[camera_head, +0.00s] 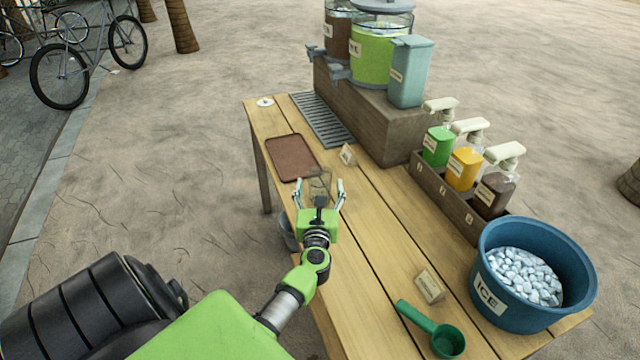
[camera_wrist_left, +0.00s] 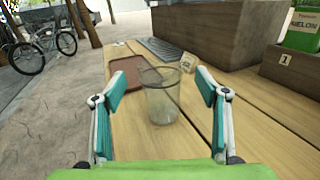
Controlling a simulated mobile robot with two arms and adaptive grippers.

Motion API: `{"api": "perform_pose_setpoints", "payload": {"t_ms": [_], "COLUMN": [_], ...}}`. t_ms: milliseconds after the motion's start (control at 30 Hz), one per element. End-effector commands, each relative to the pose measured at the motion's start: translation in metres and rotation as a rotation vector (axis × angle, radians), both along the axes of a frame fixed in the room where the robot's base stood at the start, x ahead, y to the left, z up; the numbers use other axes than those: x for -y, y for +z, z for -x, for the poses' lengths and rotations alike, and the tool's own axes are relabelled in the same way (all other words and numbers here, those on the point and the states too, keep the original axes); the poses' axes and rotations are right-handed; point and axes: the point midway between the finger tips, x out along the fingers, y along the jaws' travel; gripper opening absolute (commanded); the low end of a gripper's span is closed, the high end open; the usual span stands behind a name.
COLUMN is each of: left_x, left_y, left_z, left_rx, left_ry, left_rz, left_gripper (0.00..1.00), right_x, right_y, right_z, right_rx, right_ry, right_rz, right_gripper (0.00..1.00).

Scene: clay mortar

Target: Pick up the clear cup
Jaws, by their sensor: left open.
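The clear cup (camera_wrist_left: 162,98) stands upright on the wooden table, between the spread fingers of my left gripper (camera_wrist_left: 158,100) and a little ahead of them in the left wrist view. The fingers are apart from its sides. In the head view the clear cup (camera_head: 320,183) shows faintly just past my left gripper (camera_head: 319,190), which is open, and its lower part is hidden by the gripper. My right gripper is not in view.
A brown tray (camera_head: 291,158) lies beyond the cup, with a small label card (camera_head: 348,155) to its right. Pump bottles (camera_head: 464,168) stand in a wooden box at right. A blue ice tub (camera_head: 530,315) and green scoop (camera_head: 446,340) are nearer. Drink dispensers (camera_head: 377,45) stand behind.

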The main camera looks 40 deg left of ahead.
Motion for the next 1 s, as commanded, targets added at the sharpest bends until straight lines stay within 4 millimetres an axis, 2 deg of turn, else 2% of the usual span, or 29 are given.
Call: {"api": "perform_pose_setpoints", "payload": {"t_ms": [333,667,833,1000], "left_x": [-0.032,-0.037,-0.037,-0.037], "left_y": [0.001,0.001,0.001,0.001], "left_z": [-0.038,-0.044,-0.044,-0.044], "left_rx": [0.000,0.000,-0.001,-0.001], "left_ry": [0.000,-0.001,0.000,0.000], "left_rz": [-0.004,-0.001,-0.001,-0.001], "left_gripper": [0.67,0.67,0.27,0.27], "right_x": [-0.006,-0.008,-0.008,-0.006], "right_y": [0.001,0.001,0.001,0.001], "right_z": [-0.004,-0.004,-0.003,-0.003], "right_rx": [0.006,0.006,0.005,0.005], "right_ry": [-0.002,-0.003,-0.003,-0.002], "right_rz": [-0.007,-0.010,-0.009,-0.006], "right_gripper": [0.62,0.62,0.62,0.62]}}
